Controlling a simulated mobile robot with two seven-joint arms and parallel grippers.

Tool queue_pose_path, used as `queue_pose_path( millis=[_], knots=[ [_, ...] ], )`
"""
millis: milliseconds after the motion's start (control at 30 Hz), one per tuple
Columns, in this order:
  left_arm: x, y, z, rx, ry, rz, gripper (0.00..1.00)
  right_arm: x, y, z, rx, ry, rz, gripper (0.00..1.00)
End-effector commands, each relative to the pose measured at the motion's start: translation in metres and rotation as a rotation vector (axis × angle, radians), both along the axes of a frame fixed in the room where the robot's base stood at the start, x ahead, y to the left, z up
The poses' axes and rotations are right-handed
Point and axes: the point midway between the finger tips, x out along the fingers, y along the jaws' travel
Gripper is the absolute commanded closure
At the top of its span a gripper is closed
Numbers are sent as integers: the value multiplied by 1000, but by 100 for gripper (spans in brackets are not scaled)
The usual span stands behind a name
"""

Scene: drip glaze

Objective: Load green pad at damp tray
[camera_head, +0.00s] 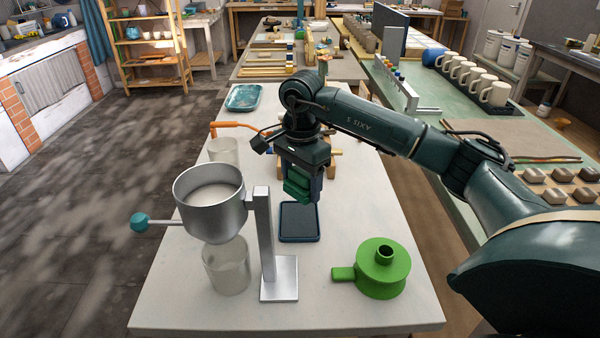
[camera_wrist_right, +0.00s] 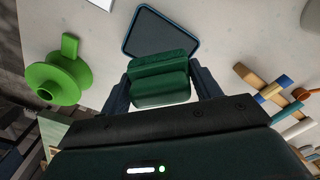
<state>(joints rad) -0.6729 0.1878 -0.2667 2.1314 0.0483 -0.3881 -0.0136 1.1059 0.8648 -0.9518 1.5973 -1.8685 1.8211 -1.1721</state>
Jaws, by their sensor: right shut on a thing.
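The green pad (camera_head: 297,187) is a dark green block held in my right gripper (camera_head: 302,188), above the table. It also shows in the right wrist view (camera_wrist_right: 160,80), between the two fingers (camera_wrist_right: 160,92). The damp tray (camera_head: 300,223) is a small dark flat tray with a blue-grey rim, lying on the white table just below and in front of the pad. In the right wrist view the tray (camera_wrist_right: 161,32) shows beyond the pad, partly hidden by it. The pad appears apart from the tray. My left gripper is out of view.
A bright green round pot with a handle (camera_head: 383,268) stands right of the tray. A metal stand with a cup of pale liquid (camera_head: 210,195) and a clear beaker (camera_head: 227,266) are at left. Wooden pieces (camera_wrist_right: 268,92) lie behind the gripper.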

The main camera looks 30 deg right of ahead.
Motion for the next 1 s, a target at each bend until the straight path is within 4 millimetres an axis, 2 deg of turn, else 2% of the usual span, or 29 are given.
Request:
queue_pose_path(
  millis=[333,800,1000],
  knots=[
    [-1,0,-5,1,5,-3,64,-1,-1,-10,-1,1,34,55],
    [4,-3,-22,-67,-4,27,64,-1,0,-55,0,1,33,55],
    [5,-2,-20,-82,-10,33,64,-1,0,-62,-1,-1,32,55]
  ],
)
